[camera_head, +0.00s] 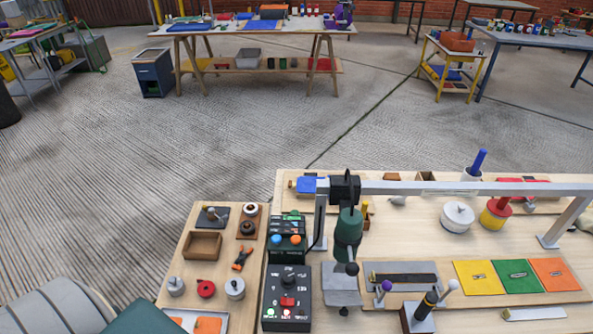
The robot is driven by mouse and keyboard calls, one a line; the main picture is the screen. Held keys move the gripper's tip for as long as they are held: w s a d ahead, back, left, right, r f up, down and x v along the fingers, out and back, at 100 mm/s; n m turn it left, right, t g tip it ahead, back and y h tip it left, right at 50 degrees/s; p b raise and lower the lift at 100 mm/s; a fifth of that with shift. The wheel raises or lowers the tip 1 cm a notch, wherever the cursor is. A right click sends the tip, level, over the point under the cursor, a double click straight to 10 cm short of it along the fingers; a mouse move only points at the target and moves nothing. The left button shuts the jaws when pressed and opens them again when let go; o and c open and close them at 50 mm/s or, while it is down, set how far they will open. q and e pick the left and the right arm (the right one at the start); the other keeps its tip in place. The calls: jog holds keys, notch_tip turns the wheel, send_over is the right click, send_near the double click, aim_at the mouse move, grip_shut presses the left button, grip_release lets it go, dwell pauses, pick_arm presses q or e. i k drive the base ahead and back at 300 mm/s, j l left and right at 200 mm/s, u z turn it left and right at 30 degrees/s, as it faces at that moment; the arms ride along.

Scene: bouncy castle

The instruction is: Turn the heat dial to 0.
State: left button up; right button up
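A black control box (287,298) lies on the near wooden worktop, left of the grey metal stand. A dark dial (289,276) with pale marks around it sits on its upper part; this looks like the heat dial. The marks and the pointer are too small to read. A red switch (287,301) sits below the dial, and small green and red lit spots show along the box's lower edge.
A smaller box (287,233) with blue and orange knobs adjoins the control box above. A green tool (348,236) hangs under the grey metal rail (450,188) close to the right. A board (207,262) with pots and clips lies left.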

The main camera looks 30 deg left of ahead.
aim_at(287, 280)
jog(key=u, duration=1)
